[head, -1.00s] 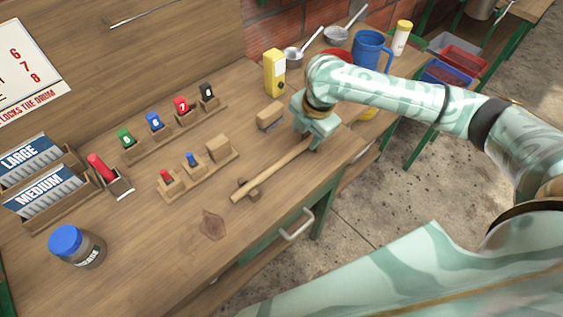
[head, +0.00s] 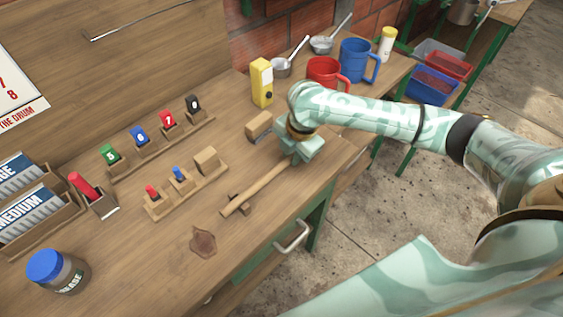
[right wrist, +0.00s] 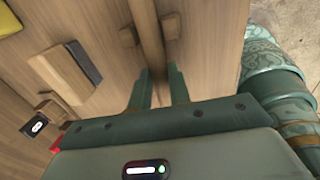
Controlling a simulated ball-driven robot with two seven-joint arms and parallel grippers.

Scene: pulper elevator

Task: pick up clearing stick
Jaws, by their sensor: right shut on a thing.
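The clearing stick (head: 255,192) is a plain wooden rod lying slantwise along the bench, its near end over a small wooden rest (head: 238,207). My right gripper (head: 300,158) is shut around its far end, low over the bench top. In the right wrist view the stick (right wrist: 147,40) runs between the two fingers (right wrist: 161,85) and on between the two blocks of the rest (right wrist: 128,37). Whether the stick is clear of the rest I cannot tell. My left gripper is not in view.
A wooden block (head: 259,125) and a yellow box (head: 261,83) stand behind the gripper. A peg rack (head: 188,190) stands left of the stick. A red mug (head: 324,73) and a blue mug (head: 355,62) are at the far right. The bench's front edge is close by.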

